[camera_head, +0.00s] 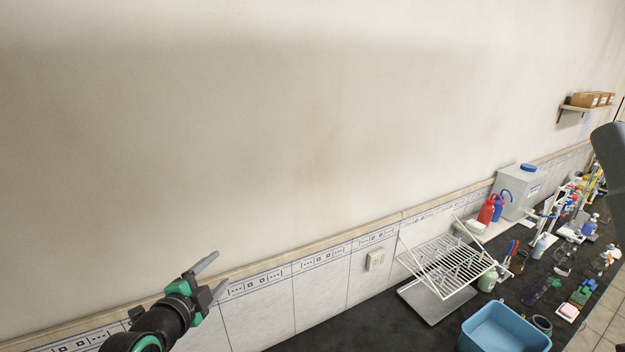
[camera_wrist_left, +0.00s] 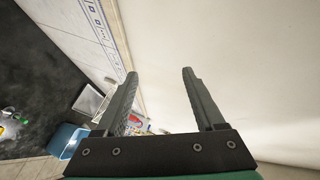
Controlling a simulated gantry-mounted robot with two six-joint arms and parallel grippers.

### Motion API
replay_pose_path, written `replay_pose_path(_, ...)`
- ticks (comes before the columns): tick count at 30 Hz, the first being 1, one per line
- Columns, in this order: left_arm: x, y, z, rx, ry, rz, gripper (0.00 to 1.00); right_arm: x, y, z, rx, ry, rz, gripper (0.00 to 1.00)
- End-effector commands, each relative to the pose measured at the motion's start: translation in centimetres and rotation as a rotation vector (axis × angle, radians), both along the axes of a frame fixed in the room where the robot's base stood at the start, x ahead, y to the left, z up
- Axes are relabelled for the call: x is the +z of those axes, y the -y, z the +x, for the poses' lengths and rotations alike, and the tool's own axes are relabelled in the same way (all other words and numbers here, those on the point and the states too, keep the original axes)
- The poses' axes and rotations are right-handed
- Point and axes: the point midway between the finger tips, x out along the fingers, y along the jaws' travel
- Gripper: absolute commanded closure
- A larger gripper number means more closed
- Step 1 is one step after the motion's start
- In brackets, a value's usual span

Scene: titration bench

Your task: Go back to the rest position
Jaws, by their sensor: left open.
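My left gripper (camera_head: 212,277) is at the lower left of the head view, raised in front of the tiled wall and away from the bench items. In the left wrist view its two fingers (camera_wrist_left: 160,95) stand apart with nothing between them. My right gripper does not show; a grey shape at the right edge of the head view cannot be made out clearly.
The dark bench (camera_head: 385,325) runs along the wall (camera_head: 270,130). On it are a white drying rack (camera_head: 445,262), a blue basin (camera_head: 503,328), a grey container (camera_head: 520,190), red and blue bottles (camera_head: 487,210) and several small items at right. The bench's near left part is clear.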

Motion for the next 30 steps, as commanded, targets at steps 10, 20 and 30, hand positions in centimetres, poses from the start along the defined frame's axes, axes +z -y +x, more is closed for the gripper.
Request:
replay_pose_path(10,26.9,7.5,-12.4,-0.065,0.633,-0.482,0.29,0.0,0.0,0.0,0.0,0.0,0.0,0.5)
replay_pose_path(20,36.3,5.1,-26.7,-0.266,0.898,-1.186,0.29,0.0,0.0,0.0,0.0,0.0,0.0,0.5)
replay_pose_path(30,36.3,5.1,-26.6,-0.301,0.857,-1.308,0.29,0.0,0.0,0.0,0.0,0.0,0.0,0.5)
